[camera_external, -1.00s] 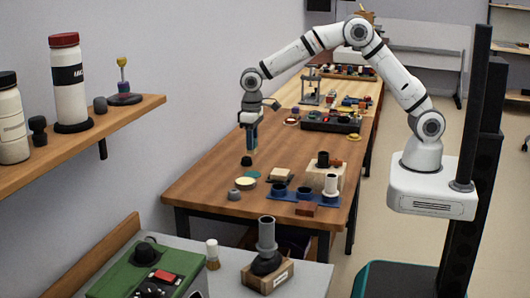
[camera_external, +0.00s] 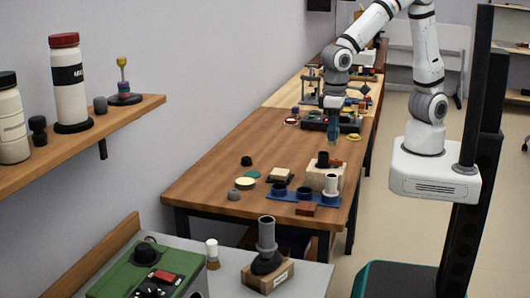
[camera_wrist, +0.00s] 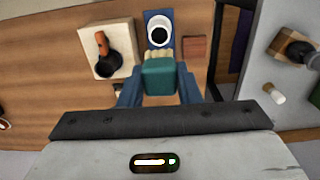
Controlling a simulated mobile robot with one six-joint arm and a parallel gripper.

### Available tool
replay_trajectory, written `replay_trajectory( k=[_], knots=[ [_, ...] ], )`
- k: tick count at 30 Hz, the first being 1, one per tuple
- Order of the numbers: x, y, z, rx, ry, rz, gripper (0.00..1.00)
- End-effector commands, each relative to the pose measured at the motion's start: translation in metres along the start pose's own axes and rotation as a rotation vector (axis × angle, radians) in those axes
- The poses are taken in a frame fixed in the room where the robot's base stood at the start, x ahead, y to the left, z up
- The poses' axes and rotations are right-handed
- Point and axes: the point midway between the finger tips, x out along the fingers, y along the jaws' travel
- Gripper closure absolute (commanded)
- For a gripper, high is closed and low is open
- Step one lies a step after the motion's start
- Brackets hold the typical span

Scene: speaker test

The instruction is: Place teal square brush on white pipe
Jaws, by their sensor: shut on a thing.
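My gripper (camera_wrist: 158,92) is shut on the teal square brush (camera_wrist: 158,77), with a blue finger on each side of it. The brush's pale bristles show at the far end in the wrist view. In the external view my gripper (camera_external: 332,124) holds the brush above the right part of the wooden table. The white pipe (camera_external: 331,186) stands upright on a blue base (camera_external: 275,196) near the table's front right. The brush appears apart from the pipe.
A beige block (camera_external: 324,173) with a black cup (camera_external: 323,159) stands beside the pipe. A red-brown block (camera_external: 306,209) lies in front. A grey pipe (camera_external: 266,233) stands on a nearer bench.

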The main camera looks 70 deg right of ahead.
Motion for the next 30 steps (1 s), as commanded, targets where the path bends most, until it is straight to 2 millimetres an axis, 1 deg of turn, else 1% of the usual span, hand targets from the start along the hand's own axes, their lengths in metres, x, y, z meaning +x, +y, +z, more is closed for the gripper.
replay_trajectory(
  k=[2,6,9,14,19,22,30],
  knots=[
    [0.009,0.001,0.005,0.000,-0.004,0.004,0.92],
    [0.036,0.001,0.005,0.001,-0.005,0.005,0.92],
    [0.052,0.001,0.005,0.001,-0.005,0.005,0.92],
    [0.066,0.001,0.005,0.001,-0.003,0.003,0.92],
    [0.091,0.001,0.005,0.000,-0.004,0.004,0.92],
    [0.098,0.001,0.004,0.000,-0.002,0.002,0.92],
    [0.099,0.001,0.004,0.000,-0.001,0.001,0.92]
  ],
)
